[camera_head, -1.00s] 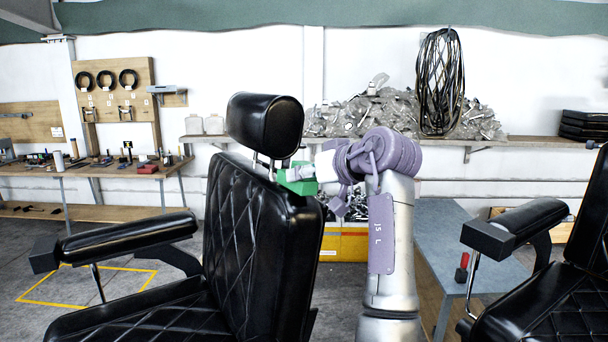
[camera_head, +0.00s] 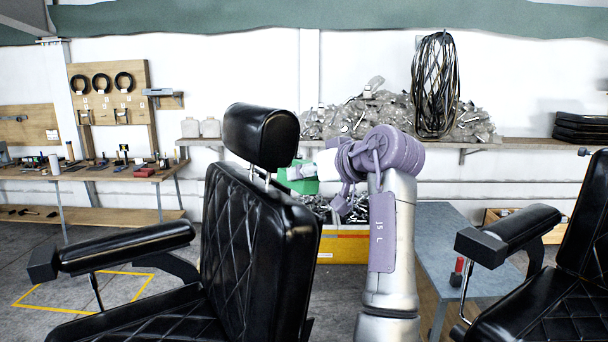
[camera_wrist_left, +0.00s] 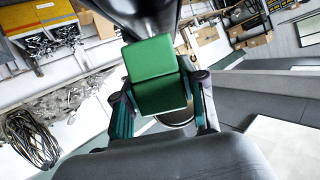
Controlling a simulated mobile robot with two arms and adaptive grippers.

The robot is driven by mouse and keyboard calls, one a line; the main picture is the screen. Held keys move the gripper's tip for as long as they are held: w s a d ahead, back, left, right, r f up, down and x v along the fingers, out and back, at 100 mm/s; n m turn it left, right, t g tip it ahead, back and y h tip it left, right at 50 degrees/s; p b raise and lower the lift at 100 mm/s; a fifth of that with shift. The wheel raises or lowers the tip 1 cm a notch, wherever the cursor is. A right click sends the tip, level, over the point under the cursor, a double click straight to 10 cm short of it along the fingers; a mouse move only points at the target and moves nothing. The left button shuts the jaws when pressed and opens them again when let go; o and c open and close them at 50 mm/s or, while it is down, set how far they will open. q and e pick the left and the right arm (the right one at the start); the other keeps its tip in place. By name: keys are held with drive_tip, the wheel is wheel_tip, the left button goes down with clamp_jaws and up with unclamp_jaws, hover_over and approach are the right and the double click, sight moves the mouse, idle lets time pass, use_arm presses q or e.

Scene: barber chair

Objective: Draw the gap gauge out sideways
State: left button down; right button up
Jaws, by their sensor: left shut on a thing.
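The gap gauge is a green block (camera_head: 301,186), just right of the headrest posts (camera_head: 261,178) of the near barber chair. It is level with the gap between the black headrest (camera_head: 260,137) and the backrest (camera_head: 256,245). My left gripper (camera_head: 303,173) is shut on it from the right. In the left wrist view the green block (camera_wrist_left: 157,72) sits between the two fingers of the gripper (camera_wrist_left: 160,98). Whether the block touches the chair I cannot tell. My right gripper is not in view.
The chair's armrest (camera_head: 125,246) reaches to the left. A second black chair (camera_head: 535,285) stands at the right, beside a grey-topped table (camera_head: 440,240). A yellow bin of metal parts (camera_head: 342,245) is behind my arm. A tool bench (camera_head: 95,170) stands at the left.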

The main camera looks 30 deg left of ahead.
use_arm(q)
drive_tip(key=shift+w+d+r+p, duration=0.1)
drive_tip(key=shift+d+r+p, duration=0.1)
drive_tip(key=shift+r+p, duration=0.5)
drive_tip(key=shift+w+d+r+p, duration=0.1)
drive_tip(key=shift+d+r+p, duration=0.15)
drive_tip(key=shift+r+p, duration=0.45)
drive_tip(key=shift+w+d+r+p, duration=0.1)
drive_tip(key=shift+d+r+p, duration=0.1)
drive_tip(key=shift+r+p, duration=0.45)
drive_tip(key=shift+r, duration=0.15)
drive_tip(key=shift+b, duration=0.3)
